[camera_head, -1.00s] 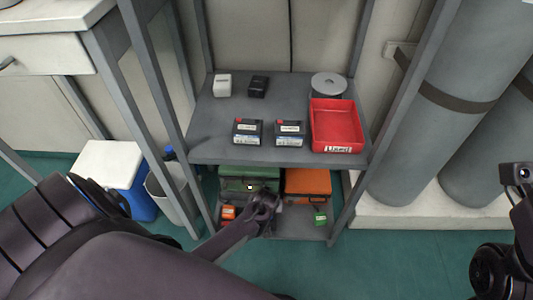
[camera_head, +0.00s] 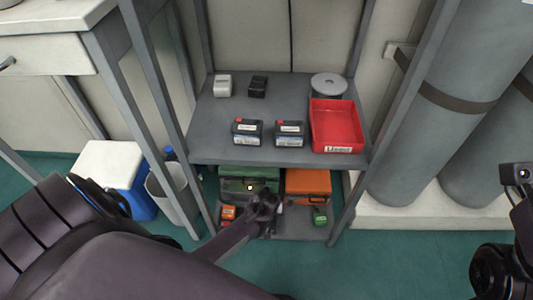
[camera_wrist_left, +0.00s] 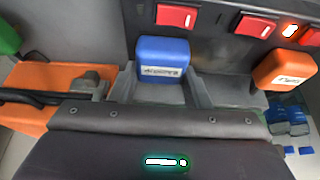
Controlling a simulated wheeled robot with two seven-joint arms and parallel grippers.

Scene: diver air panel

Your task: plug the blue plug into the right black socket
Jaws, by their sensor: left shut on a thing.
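In the left wrist view, the blue plug (camera_wrist_left: 162,58) with a white label sits between the grey fingers of my left gripper (camera_wrist_left: 162,92), which is shut on it. Just beyond it is a dark panel face (camera_wrist_left: 215,22) with red rectangles. Which part is the right black socket, and whether the plug touches one, I cannot tell. In the head view my left gripper (camera_head: 264,203) is at the lower shelf, in front of the green case; the blue plug is hidden there.
An orange plug (camera_wrist_left: 285,70) is close to the right of the blue plug. The lower shelf holds a green case (camera_head: 232,187) and an orange case (camera_head: 307,182). The upper shelf (camera_head: 215,120) above my gripper carries a red tray (camera_head: 334,132) and several small boxes.

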